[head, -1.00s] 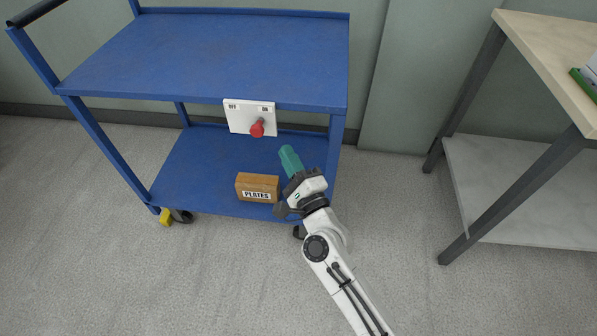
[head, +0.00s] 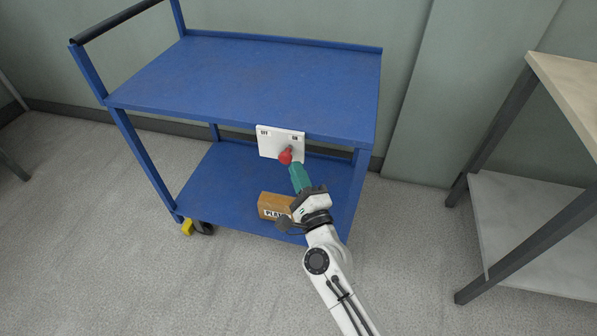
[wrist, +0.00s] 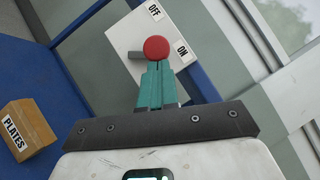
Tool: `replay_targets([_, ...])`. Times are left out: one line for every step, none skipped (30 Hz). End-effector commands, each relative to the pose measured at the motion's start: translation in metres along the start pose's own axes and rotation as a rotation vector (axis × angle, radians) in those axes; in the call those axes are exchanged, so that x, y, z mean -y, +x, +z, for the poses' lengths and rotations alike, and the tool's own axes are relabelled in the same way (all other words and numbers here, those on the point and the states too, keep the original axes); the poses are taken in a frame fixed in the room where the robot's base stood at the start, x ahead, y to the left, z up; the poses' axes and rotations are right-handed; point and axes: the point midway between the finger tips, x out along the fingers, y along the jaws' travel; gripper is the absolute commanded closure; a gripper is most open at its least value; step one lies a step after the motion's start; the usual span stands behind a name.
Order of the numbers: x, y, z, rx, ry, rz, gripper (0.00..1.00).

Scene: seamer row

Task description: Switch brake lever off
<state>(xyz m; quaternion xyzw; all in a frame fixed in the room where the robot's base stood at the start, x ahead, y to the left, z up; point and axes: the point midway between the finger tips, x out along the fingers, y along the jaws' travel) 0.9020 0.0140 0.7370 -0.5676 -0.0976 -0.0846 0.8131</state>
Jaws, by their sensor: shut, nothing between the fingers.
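The brake lever has a red knob (head: 285,156) on a white plate (head: 268,143) marked OFF at left and ON at right, fixed to the front edge of a blue cart's top shelf. In the head view the knob sits right of the plate's middle, toward ON. My gripper (head: 294,168) has teal fingers that are shut and empty, their tips just below and right of the knob. In the wrist view the red knob (wrist: 157,48) shows right at the fingertips (wrist: 157,68); I cannot tell whether they touch. Part of the lever's grey stem shows behind it.
The blue cart (head: 240,85) has a lower shelf holding a cardboard box (head: 272,206) labelled PLATES, partly hidden by my gripper. A wooden-topped table (head: 570,90) with grey legs stands at right. Grey floor between cart and table is clear.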

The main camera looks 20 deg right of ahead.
Motion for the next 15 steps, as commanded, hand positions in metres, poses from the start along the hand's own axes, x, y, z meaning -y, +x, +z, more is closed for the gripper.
replay_targets([0.0047,0.0014,0.0019,0.000,-0.009,0.007,1.00])
replay_targets([0.0050,0.0016,0.0021,0.000,-0.014,0.011,1.00])
replay_targets([0.0044,0.0016,0.0020,0.000,-0.020,0.016,1.00])
replay_targets([0.0037,0.0014,0.0018,0.000,-0.023,0.018,1.00])
replay_targets([0.0032,0.0013,0.0017,0.000,-0.024,0.019,1.00])
replay_targets([0.0033,0.0014,0.0018,0.000,-0.027,0.021,1.00])
replay_targets([0.0036,0.0015,0.0020,0.000,-0.029,0.023,1.00])
replay_targets([0.0038,0.0016,0.0021,0.000,-0.032,0.025,1.00])
replay_targets([0.0041,0.0018,0.0023,0.000,-0.035,0.027,1.00])
replay_targets([0.0044,0.0019,0.0025,0.000,-0.037,0.029,1.00])
replay_targets([0.0047,0.0021,0.0026,0.000,-0.040,0.031,1.00])
replay_targets([0.0050,0.0022,0.0029,0.000,-0.043,0.033,1.00])
replay_targets([0.0052,0.0023,0.0030,0.000,-0.046,0.036,1.00])
replay_targets([0.0055,0.0025,0.0032,0.000,-0.049,0.038,1.00])
replay_targets([0.0057,0.0026,0.0034,0.000,-0.053,0.041,1.00])
